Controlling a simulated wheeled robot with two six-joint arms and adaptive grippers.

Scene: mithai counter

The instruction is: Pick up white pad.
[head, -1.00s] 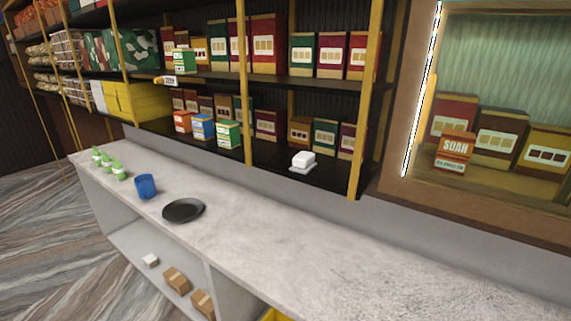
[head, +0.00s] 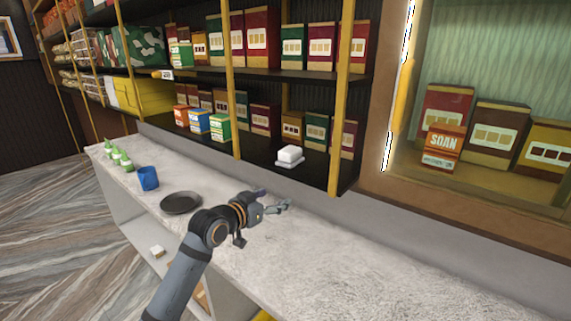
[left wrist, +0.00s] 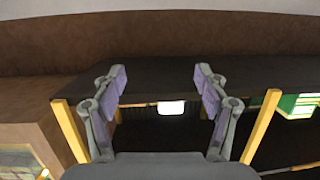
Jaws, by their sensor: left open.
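A small white block, which looks like the white pad (head: 290,154), rests on a thin pale base on the lower dark shelf, near the right post. My left gripper (head: 276,200) is open and empty. In the head view it shows below and slightly left of the white pad, over the counter and apart from it. In the left wrist view a small white shape, probably the same pad (left wrist: 171,107), shows between the spread fingers of the left gripper (left wrist: 162,78), beyond them. Another small white block (head: 157,251) sits in the lower compartment under the counter. My right gripper is not in view.
The shelf's upright post (head: 340,120) stands right of the pad. Boxes (head: 292,130) stand behind it. A black plate (head: 181,203), a blue cup (head: 148,178) and green bottles (head: 121,158) are on the counter (head: 350,255). The counter's right part is clear.

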